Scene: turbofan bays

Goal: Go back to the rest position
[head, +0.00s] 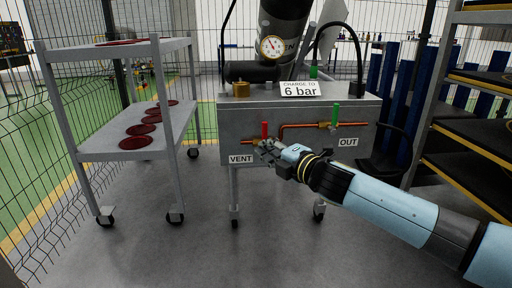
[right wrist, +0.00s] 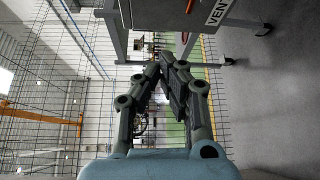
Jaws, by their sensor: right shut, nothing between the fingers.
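My right gripper (head: 266,147) is shut and empty in front of the grey charging cart (head: 350,105), just below the red valve handle (head: 264,130) by the VENT label (head: 241,159). Whether it touches the handle I cannot tell. In the right wrist view the fingertips (right wrist: 160,68) meet with nothing between them. My right arm comes in from the lower right of the head view. A green handle (head: 335,114) stands upright near the OUT label (head: 348,142). My left gripper is not in view.
A wheeled shelf cart (head: 93,121) with several dark red discs stands at left. A shelf rack (head: 464,170) stands at right, close to my arm. The floor in front is clear.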

